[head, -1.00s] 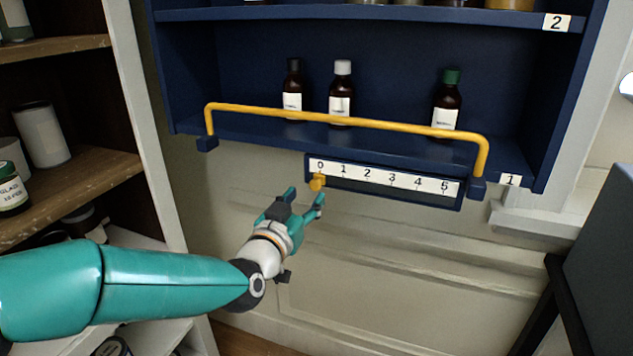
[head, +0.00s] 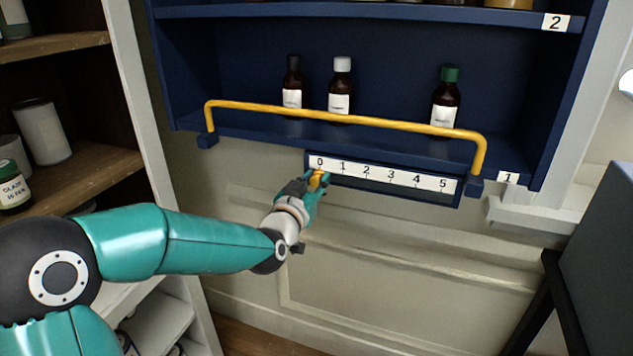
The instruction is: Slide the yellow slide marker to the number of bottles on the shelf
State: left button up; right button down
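The yellow slide marker (head: 317,179) sits at the 0 end of the number scale (head: 382,174), which runs from 0 to 5 under the blue shelf. My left gripper (head: 318,183) is at the marker, with its fingers on either side of it. Whether the fingers press on it cannot be made out. On the shelf (head: 250,128) marked 1 stand three brown bottles: one with a black cap (head: 292,84), one with a white cap (head: 341,92) and one with a green cap (head: 446,98). My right gripper is not in view.
A yellow rail (head: 345,117) runs across the shelf front, above the scale. An upper shelf (head: 370,13) marked 2 holds items cut off by the frame. A wooden rack (head: 75,175) with jars stands at left. A dark grey box-like object (head: 605,240) stands at right.

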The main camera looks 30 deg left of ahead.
aim_at(389, 188)
pick_arm(q)
grip_shut()
jog(key=shift+d, duration=0.15)
jog(key=w+d, duration=0.1)
jog(key=d, duration=0.3)
jog(key=w+d, duration=0.1)
jog(key=d, duration=0.4)
jog(key=w+d, duration=0.1)
jog(key=d, duration=0.4)
jog(key=shift+w+d, duration=0.2)
jog(key=shift+w, duration=0.05)
jog(key=o, duration=0.7)
grip_release()
jog(key=shift+s, duration=0.1)
